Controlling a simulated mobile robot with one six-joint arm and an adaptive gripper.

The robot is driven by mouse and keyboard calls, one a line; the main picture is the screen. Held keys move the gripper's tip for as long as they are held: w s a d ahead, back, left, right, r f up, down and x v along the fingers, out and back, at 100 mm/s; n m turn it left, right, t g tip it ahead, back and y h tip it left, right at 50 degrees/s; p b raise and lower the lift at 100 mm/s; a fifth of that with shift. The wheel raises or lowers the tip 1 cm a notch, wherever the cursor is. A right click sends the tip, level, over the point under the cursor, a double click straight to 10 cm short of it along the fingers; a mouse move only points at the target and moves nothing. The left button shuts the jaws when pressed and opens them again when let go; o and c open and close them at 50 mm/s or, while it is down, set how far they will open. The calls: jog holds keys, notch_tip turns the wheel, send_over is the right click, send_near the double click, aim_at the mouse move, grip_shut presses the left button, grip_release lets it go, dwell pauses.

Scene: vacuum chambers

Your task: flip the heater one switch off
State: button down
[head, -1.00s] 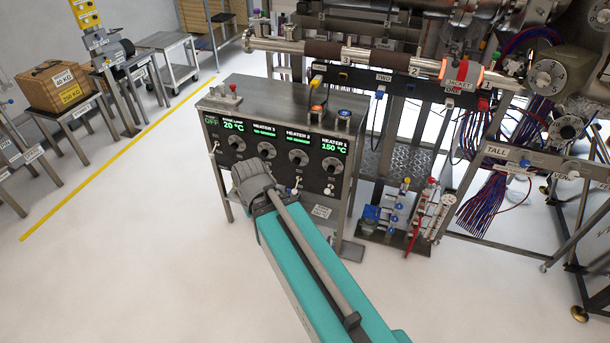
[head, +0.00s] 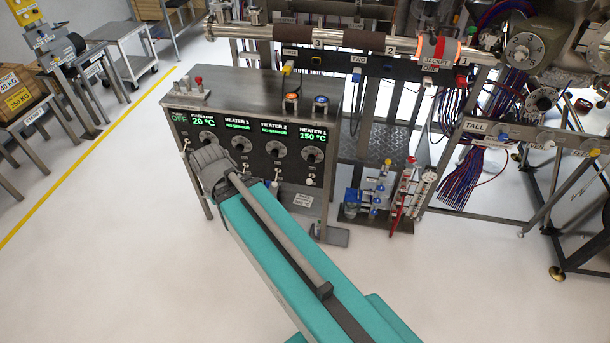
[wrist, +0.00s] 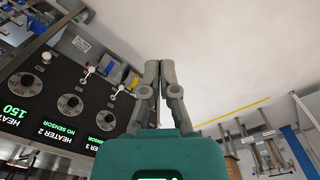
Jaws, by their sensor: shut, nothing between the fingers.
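The heater one column is at the right end of the control cabinet's front (head: 262,175). Its display (head: 313,136) reads 150 °C, with a dial (head: 313,155) below. The small white heater one switch (head: 310,181) sits under the dial; I cannot tell which way its lever points. In the wrist view the panel is turned; the heater one switch (wrist: 46,57) is at the left, beyond the heater two switch (wrist: 90,72). My gripper (wrist: 160,66) is shut and empty, its fingertips together, right of the switches and apart from them.
Orange and blue buttons (head: 306,103) stand on the cabinet top. A metal pipe with a glowing jacket (head: 437,48) runs behind. A stand of small valves (head: 378,195) is right of the cabinet. The floor in front is clear.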

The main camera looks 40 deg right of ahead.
jog(key=w+d+f+m+h+b, duration=0.2)
jog(key=w+d+f+b, duration=0.4)
jog(key=d, duration=0.6)
jog(key=w+d+f+m+h+b, duration=0.2)
jog(key=w+d+f+b, duration=0.4)
jog(key=d, duration=0.6)
jog(key=w+d+f+m+h+b, duration=0.2)
jog(key=w+d+f+b, duration=0.5)
jog(key=d, duration=0.5)
jog(key=w+h+b, duration=0.1)
jog(key=w+b, duration=0.1)
jog(key=b, duration=0.1)
jog(key=shift+w+d, duration=0.2)
jog(key=shift+d, duration=0.1)
